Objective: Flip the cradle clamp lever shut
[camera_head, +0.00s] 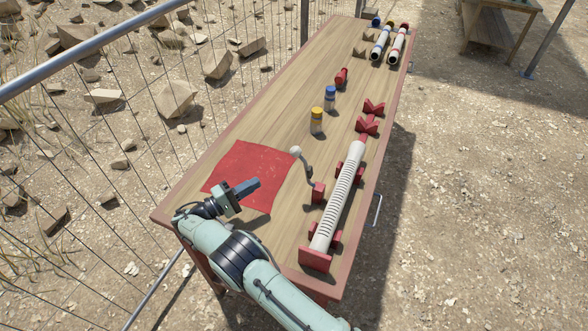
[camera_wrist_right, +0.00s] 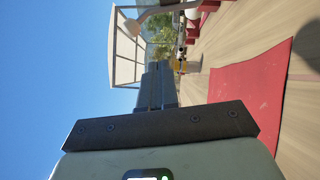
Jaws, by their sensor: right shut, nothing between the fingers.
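The cradle clamp lever (camera_head: 308,172) is a bent grey rod with a pale round knob (camera_head: 295,152). It rises from a red block (camera_head: 318,193) and leans left, away from the tube. The lever's knob also shows at the top of the right wrist view (camera_wrist_right: 133,25). A white slotted tube (camera_head: 338,195) lies in red cradle supports (camera_head: 315,260). My right gripper (camera_head: 252,185) is shut and empty above the red mat, left of the lever and apart from it. Its closed fingers show in the right wrist view (camera_wrist_right: 157,85). My left gripper is not in view.
A red mat (camera_head: 232,160) lies on the wooden table (camera_head: 270,120). A yellow-capped jar (camera_head: 317,121), a blue-capped jar (camera_head: 330,98) and a red item (camera_head: 341,76) stand or lie beyond the lever. More tubes (camera_head: 397,45) lie at the far end. A wire fence (camera_head: 120,110) runs along the left.

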